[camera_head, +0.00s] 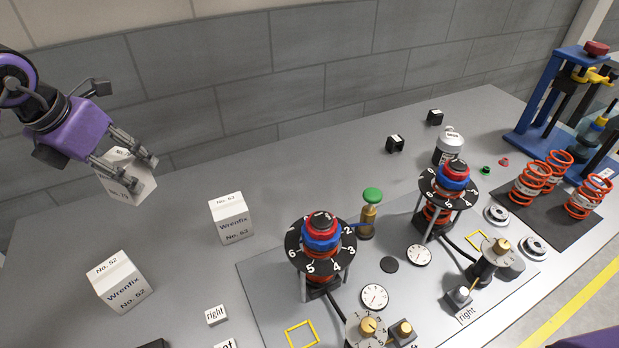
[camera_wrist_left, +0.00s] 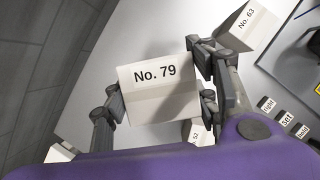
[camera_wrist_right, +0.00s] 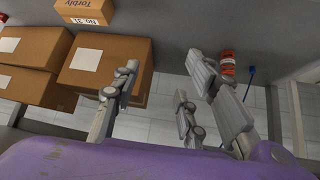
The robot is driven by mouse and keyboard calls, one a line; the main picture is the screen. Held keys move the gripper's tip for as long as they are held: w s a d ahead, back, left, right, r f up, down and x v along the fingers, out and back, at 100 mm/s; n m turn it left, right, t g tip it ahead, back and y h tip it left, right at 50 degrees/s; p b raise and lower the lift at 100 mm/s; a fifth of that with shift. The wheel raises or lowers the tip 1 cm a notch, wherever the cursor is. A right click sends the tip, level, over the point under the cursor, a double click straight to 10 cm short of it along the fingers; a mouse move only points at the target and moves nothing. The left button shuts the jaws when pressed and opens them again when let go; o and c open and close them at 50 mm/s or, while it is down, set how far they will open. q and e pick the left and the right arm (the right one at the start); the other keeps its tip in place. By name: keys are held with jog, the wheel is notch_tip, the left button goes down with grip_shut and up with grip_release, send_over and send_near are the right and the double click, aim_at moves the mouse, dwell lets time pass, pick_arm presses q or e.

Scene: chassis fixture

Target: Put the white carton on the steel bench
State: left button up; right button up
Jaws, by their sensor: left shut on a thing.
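My left gripper (camera_head: 147,173) is shut on a white carton (camera_head: 128,186). In the left wrist view the carton (camera_wrist_left: 160,92) is marked No. 79 and sits between the fingers. In the head view it is tilted and appears raised above the back left of the grey steel bench (camera_head: 185,270), near the wall. The fingers hide part of it. In the right wrist view my right gripper (camera_wrist_right: 165,78) is open with nothing between its fingers.
Two other white cartons stand on the bench, one in the middle (camera_head: 232,220) and one front left (camera_head: 121,284). Fixtures with dials (camera_head: 320,250) fill the right side. Small labels (camera_head: 216,315) lie at the front. Cardboard boxes (camera_wrist_right: 105,60) show in the right wrist view.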

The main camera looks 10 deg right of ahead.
pick_arm(q)
jog(key=shift+w+r, duration=0.1)
jog(key=shift+w, duration=0.1)
jog(key=shift+s+a+r, duration=0.1)
jog(key=shift+s, duration=0.25)
jog(key=a+f, duration=0.4)
jog(key=a+f+p, duration=0.1)
jog(key=a+f, duration=0.3)
jog(key=a, duration=0.1)
jog(key=a+f+p, duration=0.1)
jog(key=a+f, duration=0.3)
jog(key=shift+s+a+f, duration=0.35)
jog(key=shift+a, duration=0.05)
jog(key=shift+f, duration=0.15)
pick_arm(e)
jog(key=r, duration=0.2)
jog(key=shift+w+a+r, duration=0.15)
jog(key=shift+w+r, duration=0.15)
jog(key=shift+w, duration=0.1)
pick_arm(q)
jog(key=shift+f, duration=0.1)
pick_arm(e)
jog(key=shift+s+f, duration=0.1)
pick_arm(q)
jog(key=o, duration=1.5)
jog(key=shift+c, duration=0.2)
